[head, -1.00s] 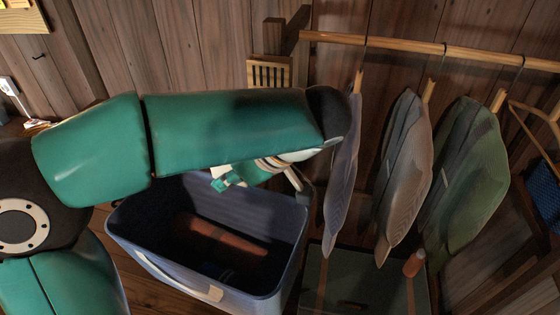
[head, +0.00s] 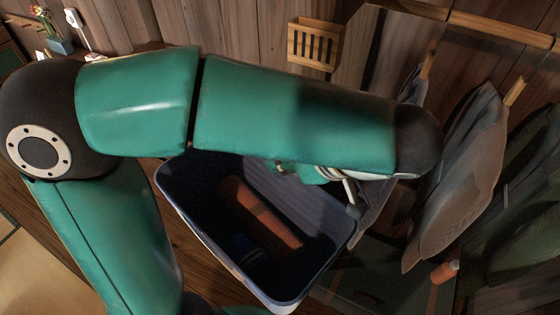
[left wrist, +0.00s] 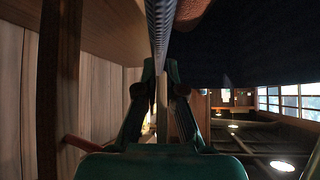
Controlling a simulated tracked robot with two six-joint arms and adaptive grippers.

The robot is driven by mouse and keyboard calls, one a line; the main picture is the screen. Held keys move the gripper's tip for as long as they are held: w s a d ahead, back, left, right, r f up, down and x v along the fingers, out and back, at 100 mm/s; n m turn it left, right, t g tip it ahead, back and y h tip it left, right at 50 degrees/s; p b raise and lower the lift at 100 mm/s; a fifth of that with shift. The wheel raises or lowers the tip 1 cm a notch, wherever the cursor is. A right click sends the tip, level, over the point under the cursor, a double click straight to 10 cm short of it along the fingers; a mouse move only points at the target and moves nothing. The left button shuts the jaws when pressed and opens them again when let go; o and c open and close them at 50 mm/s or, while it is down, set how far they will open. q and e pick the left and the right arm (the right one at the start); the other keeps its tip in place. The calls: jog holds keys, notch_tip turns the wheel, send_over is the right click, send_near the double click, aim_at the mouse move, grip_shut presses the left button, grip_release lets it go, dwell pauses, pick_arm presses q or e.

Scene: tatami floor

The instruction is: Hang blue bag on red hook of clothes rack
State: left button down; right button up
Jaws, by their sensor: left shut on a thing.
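A large dark blue, open-topped bag or bin (head: 172,192) is in the middle of the head view, partly behind my left arm. My left gripper (head: 350,200) is at its upper right rim, mostly hidden by the arm. In the left wrist view, the gripper (left wrist: 160,78) is shut on a thin, textured dark edge (left wrist: 159,28), which looks like the bag's wall. The clothes rack's wooden bar (head: 500,28) is at upper right. A reddish rod (left wrist: 84,144) beside a dark post shows in the left wrist view; I cannot tell whether it is the red hook. My right gripper is not in view.
An orange-brown object (head: 258,212) lies inside the bag. Grey clothes (head: 462,165) and a dark green garment (head: 525,220) hang to its right. A slatted wooden box (head: 315,42) is on the wall. A small orange bottle (head: 445,271) is at lower right.

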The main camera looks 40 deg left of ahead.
pick_arm(q)
jog(key=w+a+f+p, duration=0.1)
jog(key=w+a, duration=0.1)
jog(key=w, duration=0.6)
jog(key=shift+f, duration=0.25)
dwell(0.6)
dwell(0.7)
jog(key=c, duration=1.2)
grip_release()
jog(key=shift+r, duration=0.1)
jog(key=shift+d+r, duration=0.1)
jog(key=v, duration=1.1)
jog(key=shift+s+d+r, duration=0.1)
jog(key=shift+s+d, duration=0.05)
jog(key=shift+d, duration=0.15)
